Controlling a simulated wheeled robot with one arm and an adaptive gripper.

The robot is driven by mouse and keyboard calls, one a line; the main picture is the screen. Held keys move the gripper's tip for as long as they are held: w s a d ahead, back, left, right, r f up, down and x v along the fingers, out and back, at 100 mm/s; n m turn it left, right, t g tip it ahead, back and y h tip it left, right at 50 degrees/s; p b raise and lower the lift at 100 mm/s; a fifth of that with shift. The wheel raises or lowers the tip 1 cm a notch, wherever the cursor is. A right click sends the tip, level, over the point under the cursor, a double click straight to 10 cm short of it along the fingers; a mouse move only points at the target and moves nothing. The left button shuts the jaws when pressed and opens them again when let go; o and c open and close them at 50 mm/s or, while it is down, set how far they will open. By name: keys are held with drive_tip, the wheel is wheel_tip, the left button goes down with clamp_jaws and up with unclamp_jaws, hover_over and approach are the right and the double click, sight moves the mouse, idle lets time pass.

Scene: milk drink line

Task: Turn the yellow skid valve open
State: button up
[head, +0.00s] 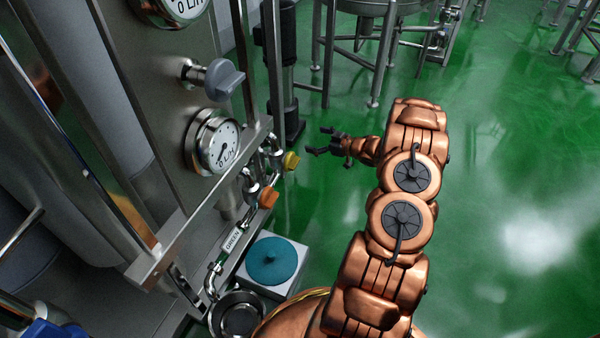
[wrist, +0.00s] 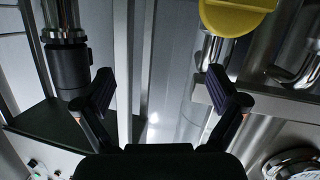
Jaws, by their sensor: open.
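The yellow skid valve (head: 291,160) sits on a short steel pipe at the right side of the steel skid in the head view. In the wrist view the yellow valve (wrist: 236,14) shows at the top, right of centre, cut off by the frame edge. My gripper (head: 318,141) is open and empty, to the right of the yellow valve and a little beyond it, apart from it. In the wrist view my gripper (wrist: 168,88) has its two dark fingers spread, the right one below the yellow valve. How the valve is turned is hard to tell.
An orange valve (head: 268,197) is nearer on the same skid. A grey knob (head: 222,80) and a round gauge (head: 214,143) are on the panel above. A teal lid (head: 271,261) lies below. Green floor (head: 480,190) is clear at right.

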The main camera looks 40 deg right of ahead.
sight(297, 164)
drive_tip(key=s+a+f+t+y+b, duration=0.1)
drive_tip(key=s+a+f+y+b, duration=0.3)
drive_tip(key=s+f, duration=0.35)
drive_tip(key=shift+n, duration=0.3)
drive_tip(key=x, duration=0.2)
drive_tip(key=b+x, duration=0.1)
drive_tip(key=x, duration=0.1)
drive_tip(key=b+x, duration=0.1)
drive_tip(key=x, duration=0.1)
drive_tip(key=shift+w+d+f, duration=0.1)
drive_tip(key=shift+w+f, duration=0.2)
drive_tip(key=shift+w, duration=0.2)
drive_tip(key=shift+w+a+r, duration=0.1)
drive_tip(key=shift+w+a, duration=0.2)
drive_tip(key=shift+w, duration=0.25)
drive_tip(key=shift+c, duration=0.3)
drive_tip(key=c, duration=1.1)
